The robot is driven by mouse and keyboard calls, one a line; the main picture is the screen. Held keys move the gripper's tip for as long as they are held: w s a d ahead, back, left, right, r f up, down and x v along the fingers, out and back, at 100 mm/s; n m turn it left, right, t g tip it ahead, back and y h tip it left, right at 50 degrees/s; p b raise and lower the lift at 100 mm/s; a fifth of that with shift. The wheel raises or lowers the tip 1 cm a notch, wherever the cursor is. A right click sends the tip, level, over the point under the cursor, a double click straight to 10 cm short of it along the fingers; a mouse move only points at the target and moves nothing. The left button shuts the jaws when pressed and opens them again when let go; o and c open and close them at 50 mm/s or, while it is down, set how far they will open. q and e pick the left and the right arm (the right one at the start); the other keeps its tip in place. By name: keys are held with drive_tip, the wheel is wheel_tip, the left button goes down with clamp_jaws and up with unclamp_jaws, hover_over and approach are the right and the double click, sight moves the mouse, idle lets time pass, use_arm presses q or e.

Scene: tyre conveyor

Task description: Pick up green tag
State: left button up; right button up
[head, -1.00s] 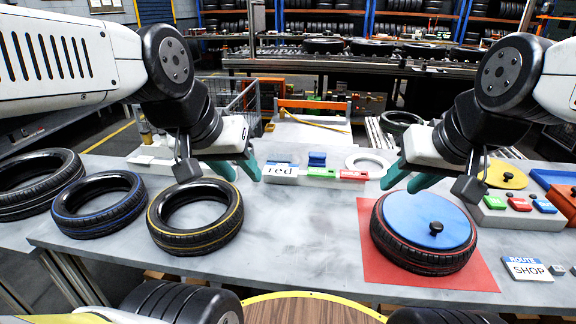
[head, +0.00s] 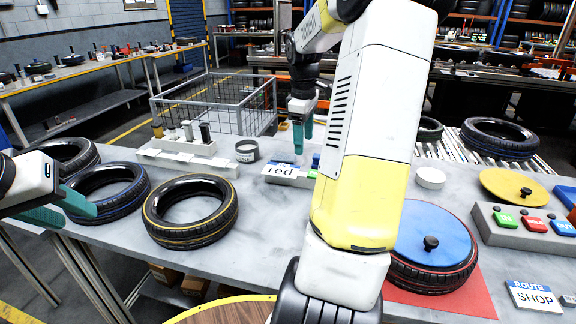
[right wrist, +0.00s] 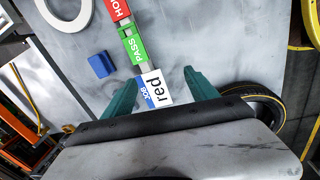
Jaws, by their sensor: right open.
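The green tag (right wrist: 134,47), marked PASS, lies on the table in the right wrist view, between a red tag (right wrist: 118,10) and the white "red JOB" card (right wrist: 155,88). In the head view my right arm hides most of this spot. My right gripper (head: 303,133) hangs fingers down above the "red" card (head: 281,170). In the right wrist view its teal fingers (right wrist: 160,78) are apart and empty, with the card between them in the picture and the green tag just beyond the tips. My left gripper (head: 75,207) is at the left edge near the blue-striped tyre (head: 128,198), its fingers apart.
A blue block (right wrist: 101,64) lies beside the green tag. A blue disc (head: 415,243) covers a tyre on a red mat (head: 470,303). A white rack (head: 185,158) and dark cup (head: 247,150) stand behind.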

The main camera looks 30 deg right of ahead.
drive_tip(key=shift+n+g+y, duration=0.4)
drive_tip(key=shift+n, duration=0.3)
drive_tip(key=d+f, duration=0.2)
drive_tip(key=d, duration=0.1)
drive_tip(key=d+f, duration=0.3)
drive_tip(key=w+d+f, duration=0.1)
drive_tip(key=d+f, duration=0.2)
wheel_tip(320, 180, down, 6)
drive_tip(key=shift+r, duration=0.1)
drive_tip(key=shift+w+r, duration=0.1)
drive_tip(key=c, duration=1.4)
drive_tip(key=shift+c, duration=0.2)
